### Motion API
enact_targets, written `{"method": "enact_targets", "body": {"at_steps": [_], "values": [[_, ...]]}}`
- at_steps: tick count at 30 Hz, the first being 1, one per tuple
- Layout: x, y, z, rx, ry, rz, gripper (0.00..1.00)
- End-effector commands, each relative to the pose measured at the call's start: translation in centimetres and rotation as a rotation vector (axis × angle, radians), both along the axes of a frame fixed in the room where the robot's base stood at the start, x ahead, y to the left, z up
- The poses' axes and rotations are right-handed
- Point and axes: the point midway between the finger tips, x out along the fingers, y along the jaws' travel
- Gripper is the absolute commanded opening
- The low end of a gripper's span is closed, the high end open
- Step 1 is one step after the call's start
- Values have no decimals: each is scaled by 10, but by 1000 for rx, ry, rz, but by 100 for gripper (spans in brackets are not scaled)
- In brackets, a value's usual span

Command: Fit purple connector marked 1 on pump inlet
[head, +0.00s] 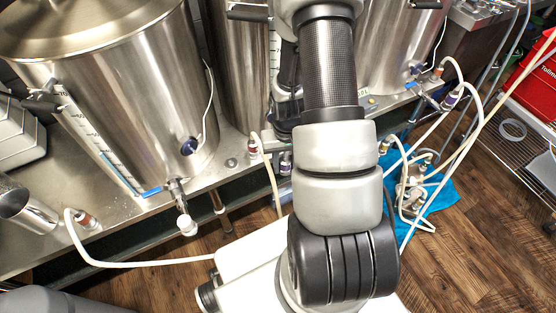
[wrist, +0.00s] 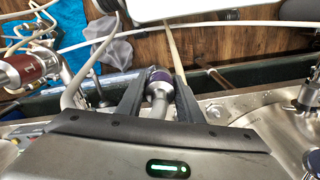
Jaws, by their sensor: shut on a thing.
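In the wrist view the purple-banded connector (wrist: 159,76) sits between the two fingers of my gripper (wrist: 157,88), which is shut on it. A metal stem shows below its band. The mark 1 cannot be read. In the head view my arm covers most of the gripper; a purple-banded fitting (head: 286,163) shows just left of the arm at the bench edge. The pump (head: 412,187) appears as a small metal body among white hoses on a blue cloth (head: 440,193) on the floor, right of my arm. Its inlet is not clear.
Steel kettles (head: 110,85) stand on a steel bench (head: 130,225). Another purple-banded fitting (head: 450,99) is at the right kettle. White hoses loop around the pump. A wire rack (head: 510,150) and red bins (head: 545,90) stand right.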

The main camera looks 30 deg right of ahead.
Motion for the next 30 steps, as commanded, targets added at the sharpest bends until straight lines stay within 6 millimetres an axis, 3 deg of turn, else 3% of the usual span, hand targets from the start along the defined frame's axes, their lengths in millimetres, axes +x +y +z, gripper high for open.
{"method": "enact_targets", "body": {"at_steps": [11, 30], "values": [[1, 0, 3, 0, -1, 0, 6], [1, 0, 41, 0, -1, 1, 6]]}}
